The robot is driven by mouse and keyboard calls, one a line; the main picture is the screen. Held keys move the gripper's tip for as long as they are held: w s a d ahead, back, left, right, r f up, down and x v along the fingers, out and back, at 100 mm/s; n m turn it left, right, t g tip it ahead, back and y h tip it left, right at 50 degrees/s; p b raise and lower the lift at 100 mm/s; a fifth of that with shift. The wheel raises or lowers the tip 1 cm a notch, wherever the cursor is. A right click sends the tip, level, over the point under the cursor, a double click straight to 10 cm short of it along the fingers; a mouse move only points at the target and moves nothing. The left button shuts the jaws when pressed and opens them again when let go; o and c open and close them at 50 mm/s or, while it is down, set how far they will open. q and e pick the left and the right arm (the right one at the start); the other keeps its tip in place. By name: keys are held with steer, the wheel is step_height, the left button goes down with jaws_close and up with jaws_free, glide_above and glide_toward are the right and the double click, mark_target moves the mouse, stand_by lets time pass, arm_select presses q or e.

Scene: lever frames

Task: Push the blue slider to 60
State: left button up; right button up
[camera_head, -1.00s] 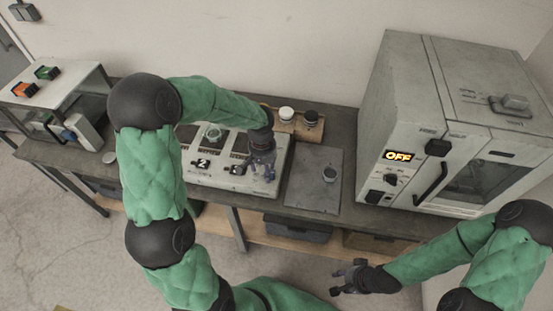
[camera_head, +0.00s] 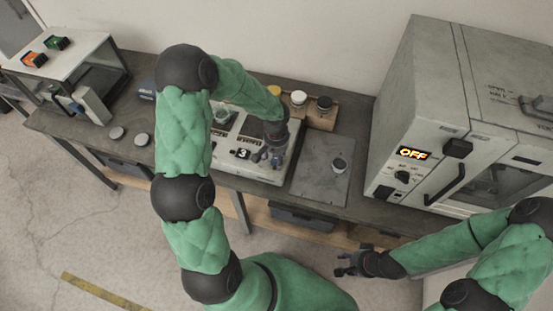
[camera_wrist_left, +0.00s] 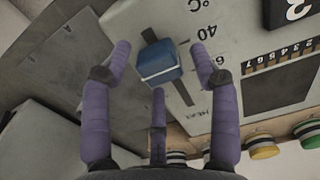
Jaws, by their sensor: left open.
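The blue slider (camera_wrist_left: 160,62) is a small block on a dark slot in a pale panel (camera_wrist_left: 125,20) in the left wrist view. "°C", "40" and other marks stand beside the slot, with "HEAT" near its lower end; no 60 is clearly readable. My left gripper (camera_wrist_left: 159,50) is open, its purple fingers spread around the slider, with no clear contact visible. In the head view, my left gripper (camera_head: 272,152) hangs over the right part of the control panel (camera_head: 258,170) and hides the slider. My right gripper (camera_head: 342,265) is open and empty in front of the table.
A wooden rack (camera_head: 322,120) with jars stands behind. A large grey oven (camera_head: 425,100) reading OFF is at right. Two discs (camera_head: 117,133) lie on the table at left.

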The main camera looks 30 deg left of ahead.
arm_select(q)
steer(key=shift+f, duration=0.7)
jaws_close()
steer(key=shift+w+a, duration=0.25)
steer(key=shift+w, duration=0.75)
steer(key=shift+w+a, duration=0.2)
steer(key=shift+w, duration=0.8)
jaws_free()
